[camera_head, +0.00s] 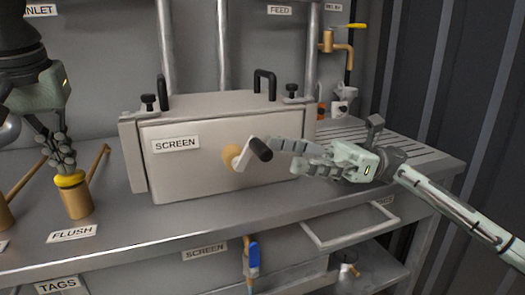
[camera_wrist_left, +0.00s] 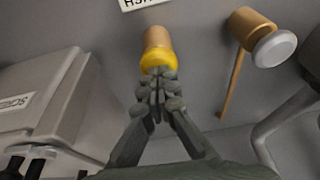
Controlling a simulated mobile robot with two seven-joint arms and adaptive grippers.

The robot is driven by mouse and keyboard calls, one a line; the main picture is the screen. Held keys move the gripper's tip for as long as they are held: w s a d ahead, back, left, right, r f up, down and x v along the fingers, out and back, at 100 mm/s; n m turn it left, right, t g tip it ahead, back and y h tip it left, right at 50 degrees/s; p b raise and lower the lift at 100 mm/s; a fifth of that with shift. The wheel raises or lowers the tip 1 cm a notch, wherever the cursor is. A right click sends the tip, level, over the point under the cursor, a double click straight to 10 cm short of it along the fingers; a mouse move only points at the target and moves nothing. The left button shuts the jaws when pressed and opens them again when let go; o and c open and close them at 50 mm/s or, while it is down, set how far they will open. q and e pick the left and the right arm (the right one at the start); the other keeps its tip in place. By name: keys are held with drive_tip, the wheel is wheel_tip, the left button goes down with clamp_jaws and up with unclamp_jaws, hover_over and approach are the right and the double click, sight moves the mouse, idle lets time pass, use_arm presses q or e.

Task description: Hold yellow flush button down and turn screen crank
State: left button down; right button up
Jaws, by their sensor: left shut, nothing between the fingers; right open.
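The yellow flush button (camera_head: 70,180) tops a brass post (camera_head: 77,203) behind the FLUSH label (camera_head: 72,233). My left gripper (camera_head: 66,167) is shut and empty, pointing down with its fingertips at the button's top. In the left wrist view the fingertips (camera_wrist_left: 160,80) overlap the button (camera_wrist_left: 157,60); whether it is pressed down I cannot tell. The screen crank (camera_head: 245,155) is on the front of the grey SCREEN box (camera_head: 200,178), with a black handle (camera_head: 260,149) pointing to the upper right. My right gripper (camera_head: 281,155) is open, its fingers beside the handle's right end.
Black clamp knobs (camera_head: 149,102) and loop handles (camera_head: 265,82) top the screen box. Below the bench edge are a blue-handled valve (camera_head: 252,256) and an open frame (camera_head: 350,227).

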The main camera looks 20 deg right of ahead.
sight(263, 143)
drive_tip(key=shift+v, duration=1.3)
drive_tip(key=d+r+h, duration=0.2)
drive_tip(key=d+h, duration=0.1)
drive_tip(key=d, duration=0.1)
drive_tip(key=a, duration=1.1)
drive_tip(key=shift+a+r, duration=0.2)
drive_tip(key=shift+r, duration=0.05)
drive_tip(key=shift+c, duration=0.6)
